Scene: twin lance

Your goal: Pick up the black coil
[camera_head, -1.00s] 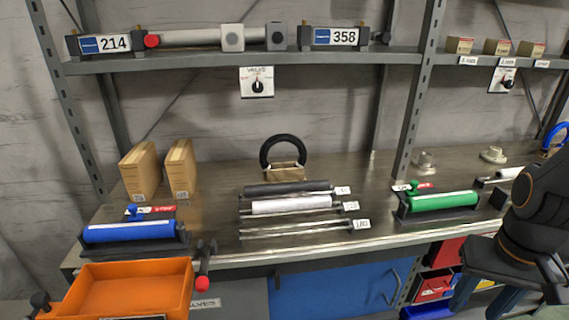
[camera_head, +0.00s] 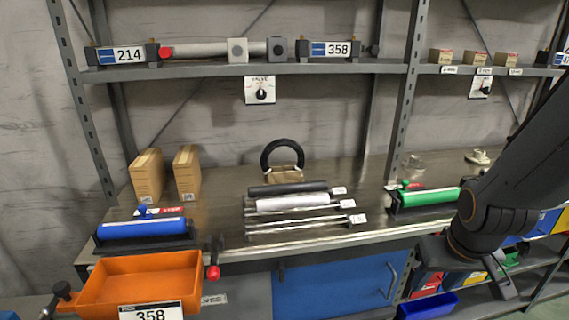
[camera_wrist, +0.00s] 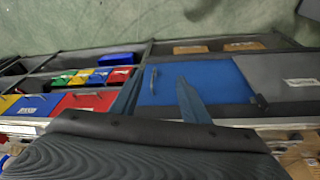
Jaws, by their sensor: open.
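The black coil (camera_head: 282,153) is a thick black ring standing upright in a tan holder (camera_head: 283,174) at the back middle of the workbench, in the head view. My gripper (camera_wrist: 160,98) shows in the wrist view as two blue-grey fingers spread apart with nothing between them. In the head view my dark arm comes in from the right. Its end hangs in front of the bench, low and to the right of the coil and well apart from it. The coil does not show in the wrist view.
Dark and white rollers (camera_head: 292,203) lie in front of the coil. A green roller (camera_head: 428,198) stands right, a blue roller (camera_head: 142,229) left. Two cardboard boxes (camera_head: 147,176) stand left of the coil. An orange tray (camera_head: 143,283) is front left. A shelf (camera_head: 215,71) runs above.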

